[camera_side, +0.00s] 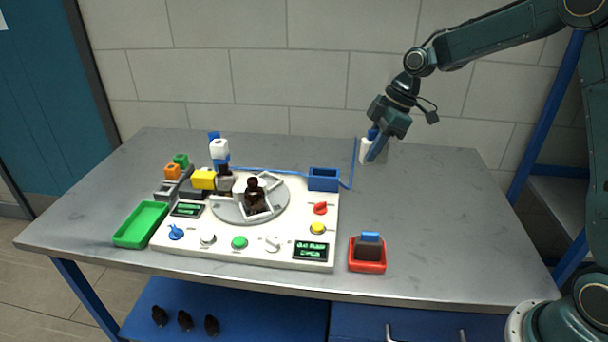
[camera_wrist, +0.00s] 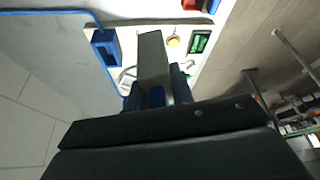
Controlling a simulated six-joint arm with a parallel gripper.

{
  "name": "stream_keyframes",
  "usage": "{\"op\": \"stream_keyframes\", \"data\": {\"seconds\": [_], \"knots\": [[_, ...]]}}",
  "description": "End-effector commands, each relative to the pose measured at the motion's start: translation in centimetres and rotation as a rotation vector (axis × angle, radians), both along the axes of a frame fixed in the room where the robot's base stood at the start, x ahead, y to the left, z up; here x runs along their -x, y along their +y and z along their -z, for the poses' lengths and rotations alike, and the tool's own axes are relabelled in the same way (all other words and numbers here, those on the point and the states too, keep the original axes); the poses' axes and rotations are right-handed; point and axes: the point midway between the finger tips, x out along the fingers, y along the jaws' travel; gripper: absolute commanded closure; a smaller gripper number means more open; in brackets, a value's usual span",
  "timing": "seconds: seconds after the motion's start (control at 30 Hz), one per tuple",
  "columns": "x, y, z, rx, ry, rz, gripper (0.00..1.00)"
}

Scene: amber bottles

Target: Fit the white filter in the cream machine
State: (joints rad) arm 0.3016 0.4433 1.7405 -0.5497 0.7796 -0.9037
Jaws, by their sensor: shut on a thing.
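The cream machine (camera_side: 180,246) lies flat on the table, with a grey turntable (camera_side: 226,208) carrying a dark bottle (camera_side: 254,192). My gripper (camera_side: 373,150) is above the back right of the table, pointing down, to the right of the machine and apart from it. It is shut on the white filter (camera_side: 365,150), which its fingers partly hide. I cannot tell which opening on the machine fits the filter.
A blue open box (camera_side: 323,179) and thin blue tube (camera_side: 352,165) stand at the machine's back right corner. A white and blue post (camera_side: 219,150) rises behind it. A green tray (camera_side: 141,224) is left, a red holder (camera_side: 367,254) right.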

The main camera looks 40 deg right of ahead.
Motion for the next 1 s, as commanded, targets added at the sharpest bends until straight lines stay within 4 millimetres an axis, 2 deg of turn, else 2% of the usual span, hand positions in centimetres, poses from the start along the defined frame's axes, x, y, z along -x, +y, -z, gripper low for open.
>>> {"op": "stream_keyframes", "data": {"seconds": [0.27, 0.47, 0.67, 1.0], "knots": [[-0.1, 0.0, 0.0, 0.0, 0.0, 0.001, 0.99], [-1.2, -0.1, 0.3, 0.002, 0.001, 0.013, 0.99], [-4.0, -0.4, 1.0, 0.004, 0.004, 0.047, 0.99], [-10.6, -0.4, 3.1, 0.006, 0.004, 0.139, 0.99]]}}
